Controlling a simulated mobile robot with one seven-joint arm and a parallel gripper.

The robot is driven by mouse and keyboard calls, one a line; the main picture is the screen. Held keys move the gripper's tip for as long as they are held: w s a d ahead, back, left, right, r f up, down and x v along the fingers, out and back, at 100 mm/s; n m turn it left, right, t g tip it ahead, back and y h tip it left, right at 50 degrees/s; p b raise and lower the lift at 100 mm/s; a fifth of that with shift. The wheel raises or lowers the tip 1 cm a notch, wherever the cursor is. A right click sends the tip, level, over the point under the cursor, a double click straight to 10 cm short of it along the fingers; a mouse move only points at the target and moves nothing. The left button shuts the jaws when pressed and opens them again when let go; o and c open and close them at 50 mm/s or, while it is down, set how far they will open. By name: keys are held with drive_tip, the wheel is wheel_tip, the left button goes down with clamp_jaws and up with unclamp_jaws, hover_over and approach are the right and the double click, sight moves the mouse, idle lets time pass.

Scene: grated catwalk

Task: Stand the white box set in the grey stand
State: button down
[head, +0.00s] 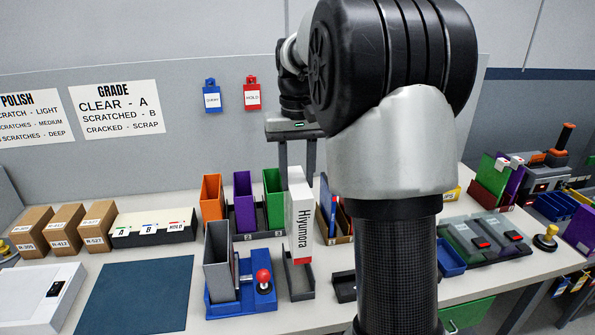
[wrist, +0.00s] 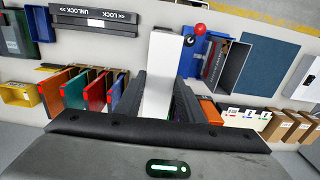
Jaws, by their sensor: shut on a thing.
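The white box set (head: 298,212), tall and narrow with "Hiyumora" on its side and a red band at its lower end, is upright in the head view. My gripper (head: 297,168) is above it with its fingers shut on its upper part. In the wrist view the white box (wrist: 163,65) is between the fingers of my gripper (wrist: 160,82). The grey stand (head: 301,294), a low open holder, is directly below the box in the head view. The box's lower end overlaps the stand's upper part there; I cannot tell whether they touch. In the wrist view the box hides the stand.
A blue fixture (head: 228,303) with a red-knobbed lever and a tall grey holder (head: 217,262) stands close on the left. Orange (head: 212,198), purple and green upright pieces are behind. A blue mat (head: 135,297) lies clear farther left. My arm hides part of the right.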

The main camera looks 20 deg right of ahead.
wheel_tip(320, 180, down, 5)
drive_tip(key=b, duration=0.4)
drive_tip(key=shift+b, duration=0.35)
drive_tip(key=shift+p, duration=0.55)
idle(0.9)
drive_tip(key=shift+f, duration=0.1)
idle(0.5)
drive_tip(key=shift+f+b, duration=2.3)
drive_tip(key=shift+f, duration=1.6)
drive_tip(key=c, duration=0.7)
unclamp_jaws()
